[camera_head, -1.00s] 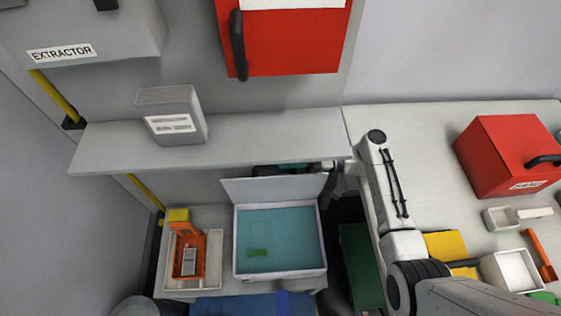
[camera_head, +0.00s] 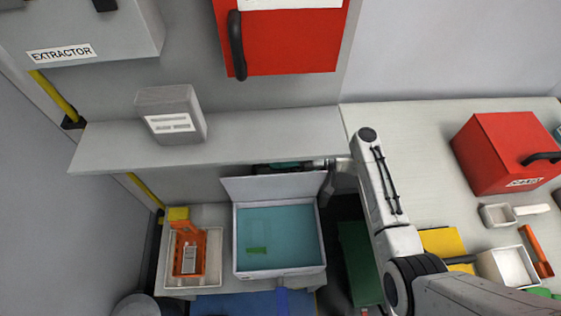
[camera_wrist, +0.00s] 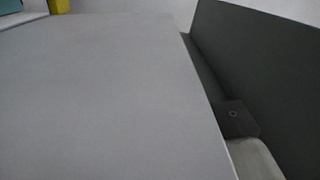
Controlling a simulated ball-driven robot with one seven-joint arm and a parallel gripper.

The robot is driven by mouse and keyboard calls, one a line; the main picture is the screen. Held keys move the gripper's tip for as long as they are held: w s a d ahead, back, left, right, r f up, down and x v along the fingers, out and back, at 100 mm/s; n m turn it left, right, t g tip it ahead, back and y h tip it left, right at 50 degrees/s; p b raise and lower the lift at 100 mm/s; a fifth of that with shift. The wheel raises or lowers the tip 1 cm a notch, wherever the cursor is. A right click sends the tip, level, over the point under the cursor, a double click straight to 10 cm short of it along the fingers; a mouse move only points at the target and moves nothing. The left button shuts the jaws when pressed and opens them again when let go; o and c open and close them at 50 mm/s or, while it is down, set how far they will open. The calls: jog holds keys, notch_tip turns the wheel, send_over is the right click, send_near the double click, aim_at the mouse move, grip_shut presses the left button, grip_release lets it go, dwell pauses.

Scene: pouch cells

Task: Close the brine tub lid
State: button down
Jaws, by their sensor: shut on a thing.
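The brine tub (camera_head: 235,245) is a white box with blue-green liquid and a small green piece inside. It stands under the shelf. Its white lid (camera_head: 272,188) is raised and tilts up at the back of the tub, so the tub is open. My gripper (camera_head: 290,166) is at the lid's upper edge, just below the shelf, shut on the lid; its fingers are mostly hidden there. In the wrist view the lid (camera_wrist: 100,95) fills the left and middle as a pale panel, with a dark grey part along its right edge.
The grey shelf (camera_head: 235,128) hangs close above the lid. An orange holder (camera_head: 212,255) in a tray stands left of the tub. A green bin (camera_head: 357,262) is at its right. The right bench carries a red box (camera_head: 490,150) and small trays.

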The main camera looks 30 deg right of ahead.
jog(key=shift+f, duration=0.25)
jog(key=s+a+f+n+b, duration=0.1)
jog(key=s+a+n, duration=0.2)
jog(key=s, duration=0.4)
jog(key=shift+s+n+b, duration=0.2)
jog(key=shift+n+b, duration=0.2)
jog(key=shift+n, duration=0.3)
jog(key=shift+f, duration=0.1)
jog(key=c, duration=1.2)
grip_release()
jog(key=shift+w, duration=0.1)
jog(key=shift+c, duration=0.2)
jog(key=shift+o, duration=0.7)
jog(key=shift+d, duration=0.1)
jog(key=b+v, duration=0.1)
jog(key=v, duration=0.6)
jog(key=shift+d+b, duration=0.2)
jog(key=shift+b, duration=0.1)
